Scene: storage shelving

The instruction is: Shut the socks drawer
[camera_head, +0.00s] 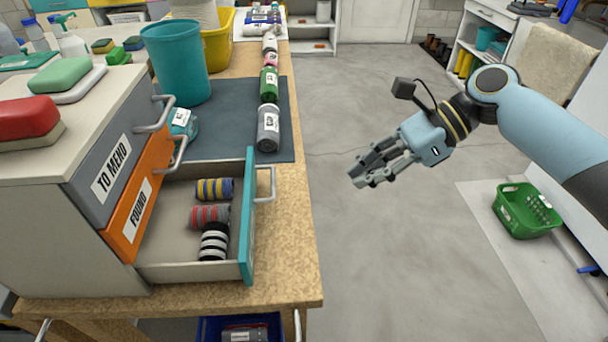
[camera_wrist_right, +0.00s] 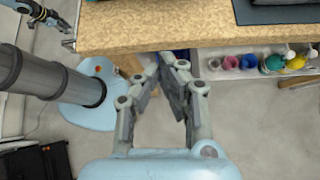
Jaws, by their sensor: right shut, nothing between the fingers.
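The open drawer has a teal front (camera_head: 248,215) with a metal handle and is pulled out of the grey cabinet at the left. Three rolled striped socks lie in it: a blue and yellow roll (camera_head: 214,189), a red and grey roll (camera_head: 209,215) and a black and white roll (camera_head: 213,242). No label shows on its front from here. My right gripper (camera_head: 363,179) is shut and empty, over the floor to the right of the drawer and apart from it. It also shows in the right wrist view (camera_wrist_right: 165,66). Part of my left gripper (camera_wrist_right: 40,14) shows at that view's top left corner; its jaws are unclear.
The drawers labelled TO MEND (camera_head: 110,168) and FOUND (camera_head: 140,205) are closed above. A green basket (camera_head: 525,210) is at the right. The floor between is clear.

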